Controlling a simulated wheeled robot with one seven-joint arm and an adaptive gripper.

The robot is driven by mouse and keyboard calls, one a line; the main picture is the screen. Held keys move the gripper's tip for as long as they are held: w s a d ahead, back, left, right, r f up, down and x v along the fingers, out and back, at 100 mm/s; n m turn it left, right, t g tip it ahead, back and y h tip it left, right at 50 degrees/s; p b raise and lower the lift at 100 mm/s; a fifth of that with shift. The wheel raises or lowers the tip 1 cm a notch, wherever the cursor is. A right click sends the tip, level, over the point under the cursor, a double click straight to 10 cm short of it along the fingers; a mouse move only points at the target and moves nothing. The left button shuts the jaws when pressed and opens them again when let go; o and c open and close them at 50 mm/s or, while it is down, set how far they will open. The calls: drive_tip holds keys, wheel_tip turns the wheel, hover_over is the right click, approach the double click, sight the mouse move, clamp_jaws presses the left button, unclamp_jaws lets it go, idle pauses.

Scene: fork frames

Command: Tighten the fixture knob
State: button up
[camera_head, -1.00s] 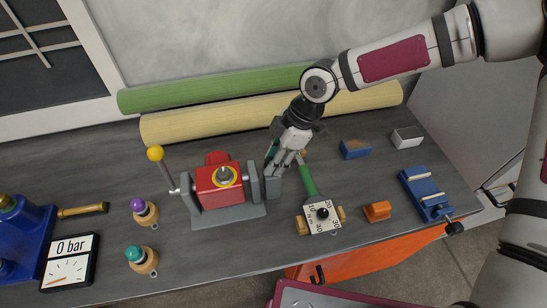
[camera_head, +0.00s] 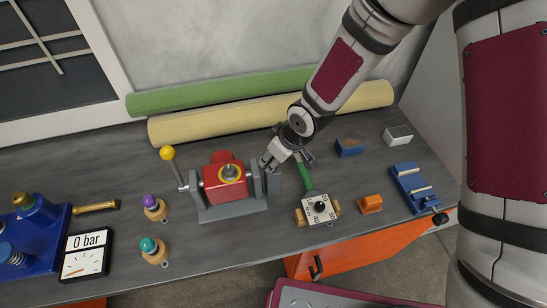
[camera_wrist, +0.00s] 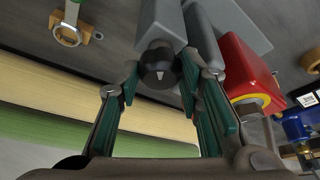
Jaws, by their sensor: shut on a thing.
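A grey clamp fixture (camera_head: 235,209) stands on the bench and holds a red block (camera_head: 222,187) with a yellow ring between its upright jaws. The fixture knob (camera_wrist: 159,66), dark and round with a light pointer mark, sits on the fixture's end in the wrist view. My gripper (camera_head: 269,163) is at the fixture's right end and hides the knob in the head view. In the wrist view my gripper's green-padded fingers (camera_wrist: 160,76) are shut on the knob, one on each side.
A lever with a yellow ball (camera_head: 167,153) rises at the fixture's left. A green-handled tool (camera_head: 305,176) and a dial plate (camera_head: 320,208) lie close on the right. Yellow (camera_head: 200,127) and green (camera_head: 190,94) rolls lie behind. Bare bench lies in front of the fixture.

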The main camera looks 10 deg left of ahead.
drive_tip(key=m+p, duration=0.1)
drive_tip(key=m, duration=0.1)
drive_tip(key=m+t+h+p, duration=0.1)
drive_tip(key=m, duration=0.1)
drive_tip(key=shift+s+a+r+p, duration=0.15)
drive_tip(key=shift+a+r+p, duration=0.05)
drive_tip(key=shift+p, duration=0.2)
drive_tip(key=shift+m+t+h+p, duration=0.5)
drive_tip(key=shift+m+p, duration=0.45)
drive_tip(key=shift+m, duration=0.55)
drive_tip(key=shift+w+f, duration=0.1)
drive_tip(key=shift+w, duration=0.1)
drive_tip(key=o, duration=1.1)
drive_tip(key=shift+c, duration=0.2)
drive_tip(key=shift+o, duration=0.6)
drive_tip(key=shift+s, duration=0.1)
drive_tip(key=shift+f, duration=0.1)
